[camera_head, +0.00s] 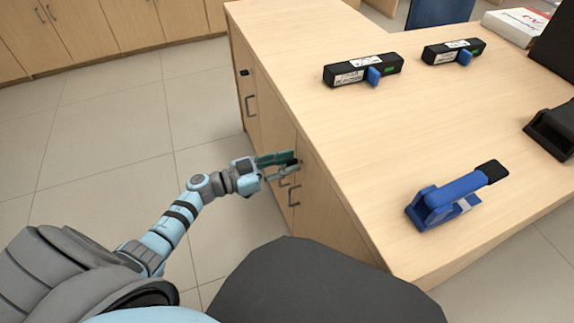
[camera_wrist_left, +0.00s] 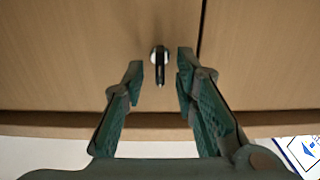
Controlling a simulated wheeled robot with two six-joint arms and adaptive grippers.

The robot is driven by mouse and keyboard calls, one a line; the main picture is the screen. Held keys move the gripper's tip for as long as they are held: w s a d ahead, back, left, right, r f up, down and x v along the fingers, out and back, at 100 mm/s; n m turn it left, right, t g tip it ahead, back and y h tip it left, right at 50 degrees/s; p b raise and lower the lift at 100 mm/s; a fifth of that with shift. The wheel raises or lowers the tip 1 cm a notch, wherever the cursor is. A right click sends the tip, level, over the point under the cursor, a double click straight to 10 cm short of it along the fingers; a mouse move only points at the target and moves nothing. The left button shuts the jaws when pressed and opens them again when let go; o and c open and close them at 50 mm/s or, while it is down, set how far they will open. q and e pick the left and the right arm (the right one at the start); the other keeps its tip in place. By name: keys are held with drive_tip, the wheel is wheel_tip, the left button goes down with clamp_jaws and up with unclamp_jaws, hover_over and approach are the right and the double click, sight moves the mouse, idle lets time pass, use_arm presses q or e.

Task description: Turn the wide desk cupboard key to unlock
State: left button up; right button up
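The desk cupboard (camera_head: 322,203) has light wood doors under the counter top. The key (camera_wrist_left: 160,66) is dark and sits in a round silver lock on a door front in the left wrist view, its bow pointing down in the picture. My left gripper (camera_wrist_left: 161,74) is open, with one green finger on each side of the key. A gap shows between the key and the left finger; the right finger is closer, and I cannot tell if it touches. In the head view the left gripper (camera_head: 280,166) is at the cupboard front and hides most of the lock area. My right gripper is not in view.
Metal door handles (camera_head: 293,195) are just below the gripper. On the counter top (camera_head: 390,150) are two black devices with blue levers (camera_head: 363,71) (camera_head: 454,52) and a blue stapler-like tool (camera_head: 455,198). The tiled floor (camera_head: 110,120) left of the cupboard is clear.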

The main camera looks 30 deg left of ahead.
use_arm(q)
drive_tip(key=shift+c, duration=0.6)
clamp_jaws()
